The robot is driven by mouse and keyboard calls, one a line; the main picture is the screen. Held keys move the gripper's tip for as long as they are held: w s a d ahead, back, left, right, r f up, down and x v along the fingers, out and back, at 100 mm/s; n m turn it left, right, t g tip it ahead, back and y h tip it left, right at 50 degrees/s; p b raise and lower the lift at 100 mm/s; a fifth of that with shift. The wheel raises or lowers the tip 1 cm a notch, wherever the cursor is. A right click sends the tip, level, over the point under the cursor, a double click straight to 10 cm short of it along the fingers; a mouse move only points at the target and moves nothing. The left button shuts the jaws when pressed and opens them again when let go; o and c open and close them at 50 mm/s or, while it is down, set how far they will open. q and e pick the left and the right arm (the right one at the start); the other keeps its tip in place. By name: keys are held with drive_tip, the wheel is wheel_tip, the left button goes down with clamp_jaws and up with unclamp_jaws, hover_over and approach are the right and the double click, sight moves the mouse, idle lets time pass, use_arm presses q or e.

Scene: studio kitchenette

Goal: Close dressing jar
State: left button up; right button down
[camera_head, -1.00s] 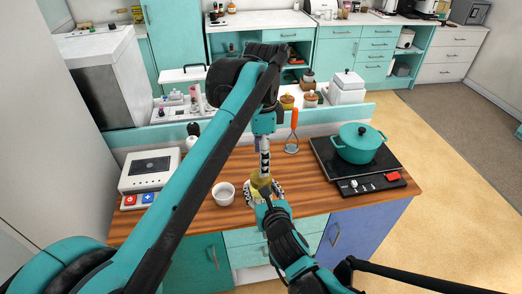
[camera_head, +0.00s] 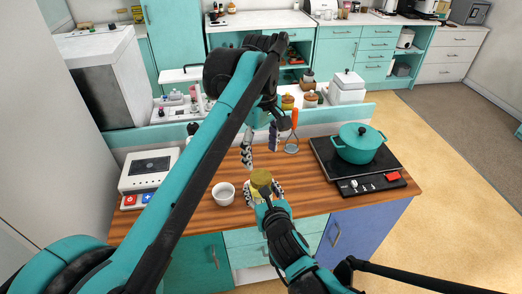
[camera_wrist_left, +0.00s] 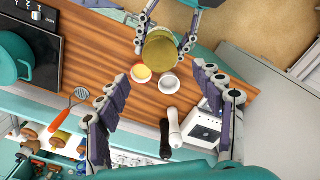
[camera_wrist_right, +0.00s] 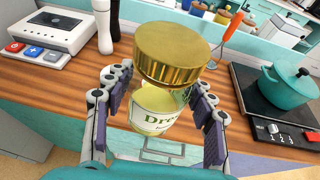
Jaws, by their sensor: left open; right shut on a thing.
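The dressing jar (camera_wrist_right: 155,115), pale yellow with a green-lettered label, is between the fingers of my right gripper (camera_wrist_right: 157,82), which is shut on it above the counter. A wide gold lid (camera_wrist_right: 172,52) is on top of the jar in the right wrist view; I cannot tell whether it is fully seated. The lid also shows in the head view (camera_head: 261,178) and the left wrist view (camera_wrist_left: 159,46). My left gripper (camera_head: 260,145) is open and empty, raised above and apart from the lid. Its spread fingers also show in the left wrist view.
A white bowl (camera_head: 223,193) stands left of the jar. A small round yellow thing (camera_wrist_left: 141,73) shows beside it in the left wrist view. A teal pot (camera_head: 359,144) sits on the black hob (camera_head: 330,165) at right. An orange-handled utensil (camera_head: 292,143) is at the back.

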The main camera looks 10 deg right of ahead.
sight(261, 176)
use_arm(q)
drive_tip(key=shift+n, duration=0.8)
drive_tip(key=shift+f, duration=0.1)
drive_tip(key=shift+f, duration=3.85)
